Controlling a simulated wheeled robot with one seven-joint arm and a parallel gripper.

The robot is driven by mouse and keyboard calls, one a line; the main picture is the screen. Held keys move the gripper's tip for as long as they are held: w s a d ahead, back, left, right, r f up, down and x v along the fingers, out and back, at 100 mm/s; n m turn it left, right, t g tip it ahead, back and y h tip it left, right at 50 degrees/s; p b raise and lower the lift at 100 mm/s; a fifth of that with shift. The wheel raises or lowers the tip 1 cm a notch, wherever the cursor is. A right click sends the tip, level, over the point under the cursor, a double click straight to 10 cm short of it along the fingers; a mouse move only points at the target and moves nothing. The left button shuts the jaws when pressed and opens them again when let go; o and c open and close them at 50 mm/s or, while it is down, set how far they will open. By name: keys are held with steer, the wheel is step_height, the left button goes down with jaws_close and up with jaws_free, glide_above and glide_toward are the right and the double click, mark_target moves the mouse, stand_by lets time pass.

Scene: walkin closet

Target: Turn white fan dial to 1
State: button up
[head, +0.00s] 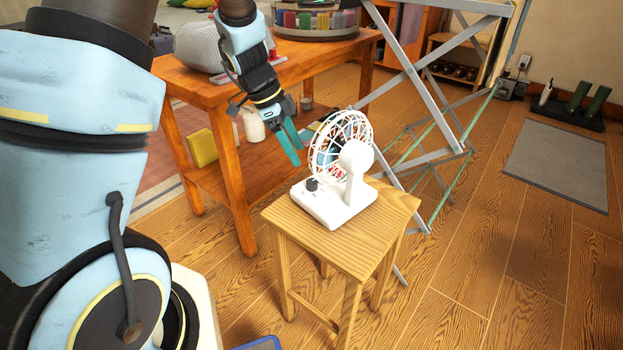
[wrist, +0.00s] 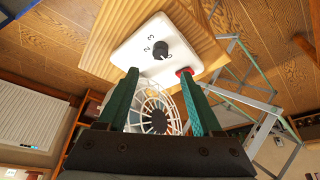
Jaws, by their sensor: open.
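The white fan (head: 345,195) stands upright on a small wooden stool, its cage facing left. Its black dial (head: 312,184) sits on top of the base; the dial also shows in the wrist view (wrist: 160,49), with the numbers 2 and 3 beside it. I cannot tell clearly which number it points at. A red part (wrist: 184,72) is at the base's edge. My gripper (head: 293,150), with teal fingers, is open and empty, above and left of the dial, apart from it. In the wrist view, the fingertips (wrist: 160,74) are spread just below the dial, with the fan cage seen between them.
The wooden stool (head: 285,218) has a bare top around the fan. A wooden table (head: 205,88) with a shelf stands behind my gripper. A metal folding rack (head: 425,75) stands close behind the stool. Open floor (head: 490,265) lies to the right.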

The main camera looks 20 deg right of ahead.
mark_target(312, 181)
steer(key=b+x, duration=0.2)
steer(key=x, duration=0.7)
steer(key=shift+f, duration=0.15)
jaws_close()
stand_by(0.3)
